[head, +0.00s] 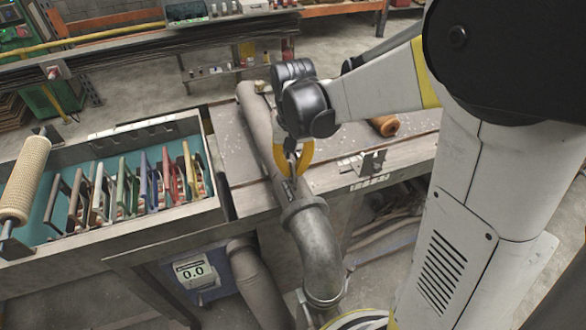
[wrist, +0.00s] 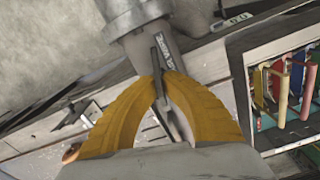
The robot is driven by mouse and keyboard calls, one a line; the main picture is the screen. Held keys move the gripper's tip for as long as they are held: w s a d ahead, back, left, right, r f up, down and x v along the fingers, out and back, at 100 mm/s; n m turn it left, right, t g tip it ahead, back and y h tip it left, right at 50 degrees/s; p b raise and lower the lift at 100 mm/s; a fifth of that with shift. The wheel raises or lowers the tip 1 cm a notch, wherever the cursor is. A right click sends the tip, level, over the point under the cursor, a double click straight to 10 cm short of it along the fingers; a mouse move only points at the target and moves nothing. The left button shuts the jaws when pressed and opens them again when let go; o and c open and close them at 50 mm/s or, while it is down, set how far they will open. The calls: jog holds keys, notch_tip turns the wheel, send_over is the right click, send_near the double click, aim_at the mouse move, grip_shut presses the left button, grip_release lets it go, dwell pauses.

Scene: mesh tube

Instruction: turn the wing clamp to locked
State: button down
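The wing clamp is a thin dark lever on the grey pipe (head: 318,248), just behind its flanged elbow. In the wrist view the wing clamp (wrist: 161,48) lies roughly along the pipe, beside printed lettering that is too small to read fully. My gripper (wrist: 160,78) has its two yellow fingertips drawn together on either side of the lever, with the lever between them. In the head view my gripper (head: 291,173) points down at the pipe, and the clamp is partly hidden by the fingers. I cannot tell whether the clamp is locked.
A teal-lined tray (head: 228,192) with several coloured frames stands left of the pipe, with a mesh roll (head: 24,180) at its left end. A small bracket (head: 372,162) and an orange-brown roll (head: 384,125) lie to the right. A meter (head: 193,271) reading 0.0 is below the bench.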

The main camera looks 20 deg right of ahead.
aim_at(293, 167)
jog(key=shift+n, duration=1.3)
jog(key=c, duration=1.6)
grip_release()
notch_tip(293, 167, up, 12)
